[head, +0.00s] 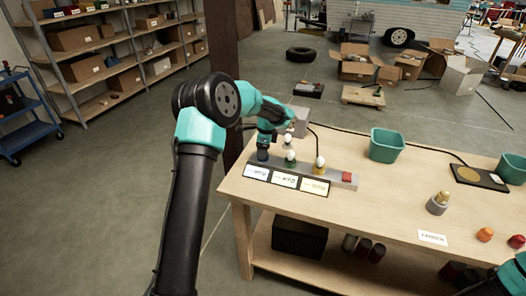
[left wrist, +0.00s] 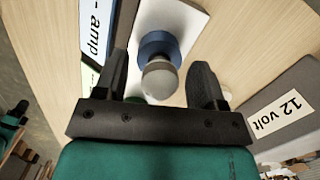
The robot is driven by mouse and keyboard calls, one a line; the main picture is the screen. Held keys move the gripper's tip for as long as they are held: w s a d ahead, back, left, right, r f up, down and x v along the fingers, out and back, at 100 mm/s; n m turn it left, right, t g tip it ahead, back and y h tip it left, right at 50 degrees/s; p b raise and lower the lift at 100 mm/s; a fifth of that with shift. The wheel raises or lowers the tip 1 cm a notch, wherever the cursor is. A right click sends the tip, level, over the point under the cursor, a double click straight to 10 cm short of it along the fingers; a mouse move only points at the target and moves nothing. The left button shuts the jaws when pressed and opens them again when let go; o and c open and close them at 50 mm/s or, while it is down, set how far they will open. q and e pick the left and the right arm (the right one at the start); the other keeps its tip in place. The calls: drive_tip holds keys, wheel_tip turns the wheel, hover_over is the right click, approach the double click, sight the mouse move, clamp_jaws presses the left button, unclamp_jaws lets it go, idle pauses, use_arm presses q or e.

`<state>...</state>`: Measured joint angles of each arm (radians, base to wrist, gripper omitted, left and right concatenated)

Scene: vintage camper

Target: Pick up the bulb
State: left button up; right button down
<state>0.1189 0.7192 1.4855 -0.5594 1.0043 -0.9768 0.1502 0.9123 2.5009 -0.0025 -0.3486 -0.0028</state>
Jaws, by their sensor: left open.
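In the left wrist view a frosted, rounded bulb (left wrist: 159,80) sits at a blue socket (left wrist: 157,44). My left gripper (left wrist: 160,62) is open, with one finger on each side of the bulb. I cannot tell whether either finger touches it. In the head view my left gripper (head: 267,137) is over the blue socket (head: 263,154) at the left end of a grey strip, and it hides that bulb. White bulbs also stand on the green socket (head: 290,161) and the yellow socket (head: 320,170). My right gripper is not in view.
The wooden workbench (head: 380,205) also bears a teal bin (head: 386,145), a grey holder (head: 437,206) with a bulb-like piece, and a dark pad (head: 470,176). A grey box labelled "12 volt" (left wrist: 280,113) is close beside the gripper. The bench middle is mostly clear.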

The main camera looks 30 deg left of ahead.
use_arm(q)
drive_tip(key=shift+c, duration=0.3)
drive_tip(key=c, duration=0.9)
drive_tip(key=shift+r, duration=0.1)
drive_tip(key=shift+c, duration=0.2)
drive_tip(key=shift+r, duration=1.8)
drive_tip(key=s+d+r, duration=0.1)
drive_tip(key=s+d, duration=0.7)
drive_tip(key=s, duration=0.5)
drive_tip(key=shift+s+d, duration=0.15)
drive_tip(key=shift+s, duration=0.2)
drive_tip(key=shift+r, duration=0.1)
